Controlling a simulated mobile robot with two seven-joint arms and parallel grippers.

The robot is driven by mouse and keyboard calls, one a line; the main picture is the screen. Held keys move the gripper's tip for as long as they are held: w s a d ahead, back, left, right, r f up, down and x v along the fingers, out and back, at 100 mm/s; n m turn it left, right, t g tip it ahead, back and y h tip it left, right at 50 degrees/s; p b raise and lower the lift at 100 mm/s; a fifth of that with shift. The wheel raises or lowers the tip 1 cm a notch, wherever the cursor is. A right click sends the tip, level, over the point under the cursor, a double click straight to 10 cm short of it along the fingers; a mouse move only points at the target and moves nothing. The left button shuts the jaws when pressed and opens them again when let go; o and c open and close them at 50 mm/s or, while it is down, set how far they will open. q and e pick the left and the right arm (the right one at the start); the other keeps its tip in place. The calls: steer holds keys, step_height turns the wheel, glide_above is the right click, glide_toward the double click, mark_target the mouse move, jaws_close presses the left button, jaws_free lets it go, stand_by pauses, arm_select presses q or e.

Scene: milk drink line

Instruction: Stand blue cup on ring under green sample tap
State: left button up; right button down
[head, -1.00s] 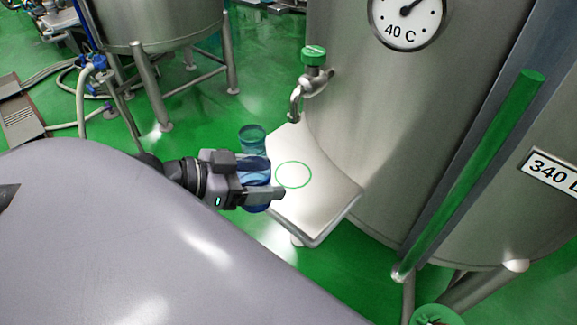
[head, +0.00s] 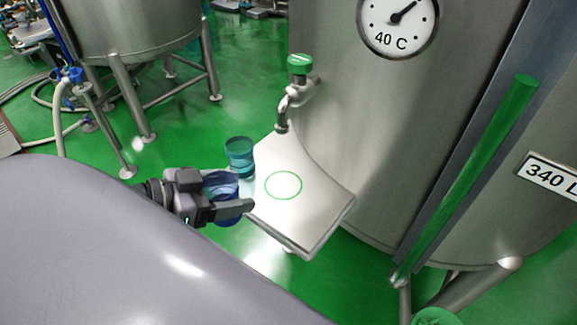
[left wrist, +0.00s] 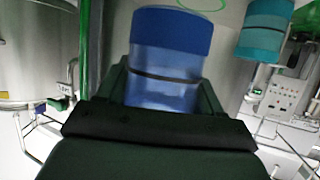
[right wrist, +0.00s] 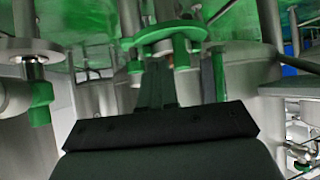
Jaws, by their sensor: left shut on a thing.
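The blue cup (head: 221,184) is held upright, as far as I can tell, in my left gripper (head: 240,205), whose fingers lie on either side of it. The left wrist view shows the cup (left wrist: 168,62) between the fingers (left wrist: 165,100). In the head view the cup appears left of the shelf, apart from the green ring (head: 283,199). The ring is empty, below the green-topped sample tap (head: 299,66). My right gripper (right wrist: 158,75) is out of the head view; its fingers look closed together, with nothing seen between them.
A teal cup (head: 240,157) stands near the shelf's back left corner, close to my held cup. The pale shelf (head: 310,220) is bare around the ring. The steel tank (head: 350,110) rises behind it. A green sloping pipe (head: 470,170) is at right.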

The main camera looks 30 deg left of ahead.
arm_select(q)
steer(key=w+d+p, duration=0.1)
steer(key=w, duration=1.6)
steer(key=f, duration=0.6)
steer(key=shift+s+d+b, duration=0.15)
steer(key=shift+s+b, duration=0.25)
steer(key=shift+w+f, duration=0.2)
steer(key=shift+f, duration=0.35)
steer(key=shift+f, duration=0.15)
steer(key=o, duration=1)
